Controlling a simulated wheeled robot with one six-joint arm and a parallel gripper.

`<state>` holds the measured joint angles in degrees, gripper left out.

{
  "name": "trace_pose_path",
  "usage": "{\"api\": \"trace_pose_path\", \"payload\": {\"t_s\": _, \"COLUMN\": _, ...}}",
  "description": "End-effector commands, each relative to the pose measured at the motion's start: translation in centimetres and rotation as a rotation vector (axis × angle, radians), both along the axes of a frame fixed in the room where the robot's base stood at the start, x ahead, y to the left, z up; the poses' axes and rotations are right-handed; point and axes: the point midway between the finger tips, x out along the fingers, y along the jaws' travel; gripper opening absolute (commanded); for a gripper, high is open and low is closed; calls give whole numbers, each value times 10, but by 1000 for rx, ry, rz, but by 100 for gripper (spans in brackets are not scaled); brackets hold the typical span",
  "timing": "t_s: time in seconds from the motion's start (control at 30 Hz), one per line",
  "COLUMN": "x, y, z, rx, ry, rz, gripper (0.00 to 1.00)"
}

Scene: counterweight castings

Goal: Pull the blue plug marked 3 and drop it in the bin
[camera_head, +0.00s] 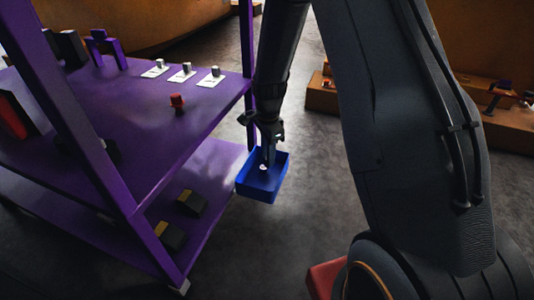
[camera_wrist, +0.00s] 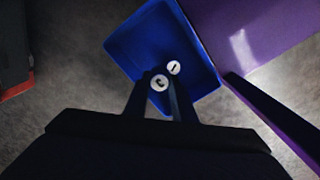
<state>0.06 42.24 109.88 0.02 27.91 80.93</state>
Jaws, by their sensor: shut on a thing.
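My gripper (camera_head: 267,154) points down over the blue bin (camera_head: 278,184). The wrist view shows its two fingers (camera_wrist: 161,92) close together on a plug with a round white top (camera_wrist: 159,82). The dark mark on this top is curved and too blurred to read for sure. The plug's sides are hidden, so I cannot tell their colour. A second round white top (camera_wrist: 174,67), with a short stroke on it, shows just beyond, over the blue bin's inside (camera_wrist: 135,42). I cannot tell how far above the bin floor the held plug is.
A purple rack (camera_head: 130,110) stands at the left, close to the bin. A red-topped piece (camera_head: 177,102) and several small grey blocks on white cards stand on its upper shelf. Dark blocks with yellow parts (camera_head: 173,235) lie on its lower shelf. Grey floor is open behind the bin.

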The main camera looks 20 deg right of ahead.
Motion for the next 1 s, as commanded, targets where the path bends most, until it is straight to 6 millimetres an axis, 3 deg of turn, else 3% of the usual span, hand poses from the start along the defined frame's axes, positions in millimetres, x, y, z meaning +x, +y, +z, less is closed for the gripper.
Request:
{"api": "trace_pose_path", "payload": {"t_s": 0.13, "x": 1, "y": 0, "z": -13, "rx": 0, "ry": 0, "rz": 0, "gripper": 2}}
{"api": "trace_pose_path", "payload": {"t_s": 0.47, "x": 0, "y": 0, "z": -14, "rx": 0, "ry": 0, "rz": 0, "gripper": 2}}
{"api": "trace_pose_path", "payload": {"t_s": 0.5, "x": 0, "y": 0, "z": -14, "rx": 0, "ry": 0, "rz": 0, "gripper": 27}}
{"api": "trace_pose_path", "payload": {"t_s": 0.6, "x": 0, "y": 0, "z": -14, "rx": 0, "ry": 0, "rz": 0, "gripper": 44}}
{"api": "trace_pose_path", "payload": {"t_s": 1.0, "x": 0, "y": 0, "z": -10, "rx": 0, "ry": -1, "rz": 0, "gripper": 45}}
